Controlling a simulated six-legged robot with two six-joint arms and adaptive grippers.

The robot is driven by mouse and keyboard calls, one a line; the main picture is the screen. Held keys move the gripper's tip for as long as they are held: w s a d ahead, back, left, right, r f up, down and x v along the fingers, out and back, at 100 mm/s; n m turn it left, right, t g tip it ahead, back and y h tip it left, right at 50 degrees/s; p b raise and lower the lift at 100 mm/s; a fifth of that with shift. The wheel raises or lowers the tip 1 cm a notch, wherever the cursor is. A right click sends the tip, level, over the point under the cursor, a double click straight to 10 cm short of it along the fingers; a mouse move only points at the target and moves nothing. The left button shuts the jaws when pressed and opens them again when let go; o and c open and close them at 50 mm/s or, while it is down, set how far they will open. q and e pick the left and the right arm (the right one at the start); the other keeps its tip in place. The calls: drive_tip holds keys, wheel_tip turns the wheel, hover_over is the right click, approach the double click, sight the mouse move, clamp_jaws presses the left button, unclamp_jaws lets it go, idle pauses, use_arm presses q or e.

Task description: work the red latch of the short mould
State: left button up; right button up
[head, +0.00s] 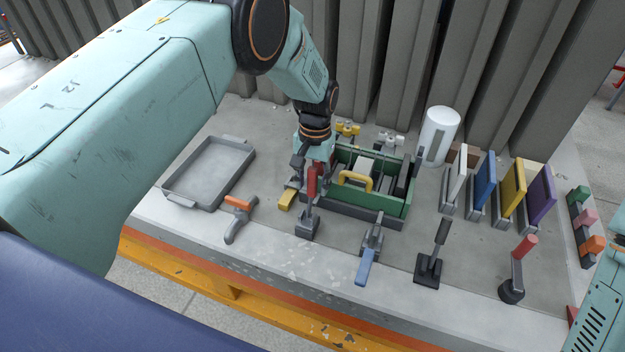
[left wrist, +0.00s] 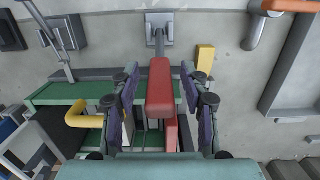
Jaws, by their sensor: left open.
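The red latch (head: 312,182) stands at the front left of the green mould box (head: 385,205), its lever rising from a grey base plate (head: 307,228). My left gripper (head: 313,165) is above and around the latch's red grip. In the left wrist view, the red grip (left wrist: 160,88) lies between the two spread fingers of my left gripper (left wrist: 160,97), with a gap on each side. The fingers are open and do not visibly touch it. The mould's green wall also shows there (left wrist: 85,92). My right gripper is out of view.
A yellow handle (head: 355,180) is on the mould, and a yellow block (head: 286,200) lies left of the latch. An orange-handled lever (head: 238,205), a blue-handled clamp (head: 367,262) and a black lever (head: 440,235) stand along the front. A grey tray (head: 210,172) is at left.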

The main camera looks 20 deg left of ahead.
use_arm(q)
drive_tip(key=shift+r, duration=0.1)
wheel_tip(320, 180, up, 12)
drive_tip(key=w, duration=0.1)
idle(0.4)
idle(0.6)
